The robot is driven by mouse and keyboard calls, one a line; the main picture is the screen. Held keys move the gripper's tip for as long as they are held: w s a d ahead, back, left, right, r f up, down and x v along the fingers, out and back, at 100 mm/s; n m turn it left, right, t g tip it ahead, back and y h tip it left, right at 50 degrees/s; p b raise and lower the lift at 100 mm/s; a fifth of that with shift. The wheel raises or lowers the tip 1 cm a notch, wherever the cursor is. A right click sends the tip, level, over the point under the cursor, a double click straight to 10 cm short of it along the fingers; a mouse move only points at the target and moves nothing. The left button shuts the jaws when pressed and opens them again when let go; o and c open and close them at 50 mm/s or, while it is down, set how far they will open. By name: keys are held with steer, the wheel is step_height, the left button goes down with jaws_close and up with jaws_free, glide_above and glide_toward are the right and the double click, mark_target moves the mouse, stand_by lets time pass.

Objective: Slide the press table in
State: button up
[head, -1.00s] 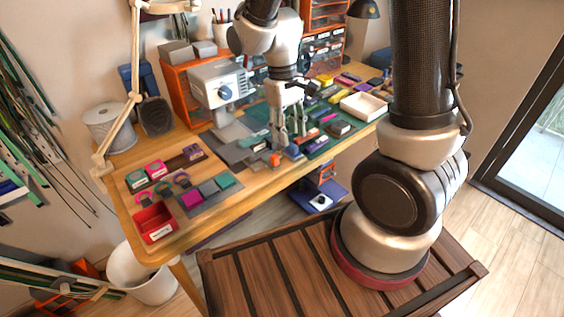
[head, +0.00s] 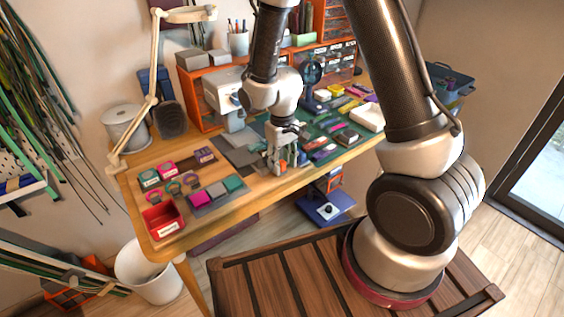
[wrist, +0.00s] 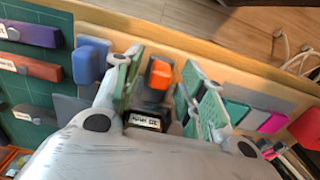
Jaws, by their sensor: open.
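A small dark block with an orange top (wrist: 160,72) and a white label (wrist: 145,121) sits between my gripper's fingers in the wrist view. I cannot tell for certain whether it belongs to the press table. My gripper (wrist: 160,95) is open, with one green-padded finger on each side of the block and visible gaps between. In the head view my gripper (head: 279,165) is low at the table's front edge, around the orange piece. The pale grey press (head: 226,92) stands behind it, partly hidden by my arm. A flat grey plate (head: 241,157) lies left of my gripper.
A blue block (wrist: 93,60) stands close beside one finger. A green mat (head: 325,125) with several coloured bars lies to the right. Teal and pink blocks (head: 216,190) and a red tray (head: 163,219) lie left. The wooden table's front edge (head: 235,212) is near.

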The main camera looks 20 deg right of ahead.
steer(key=shift+f, duration=0.25)
jaws_close()
steer(key=w+a, duration=0.1)
steer(key=w, duration=0.3)
steer(key=w+a, duration=0.1)
steer(key=w, duration=0.3)
steer(key=w+a, duration=0.2)
steer(key=w, duration=0.2)
steer(key=shift+w, duration=0.3)
jaws_free()
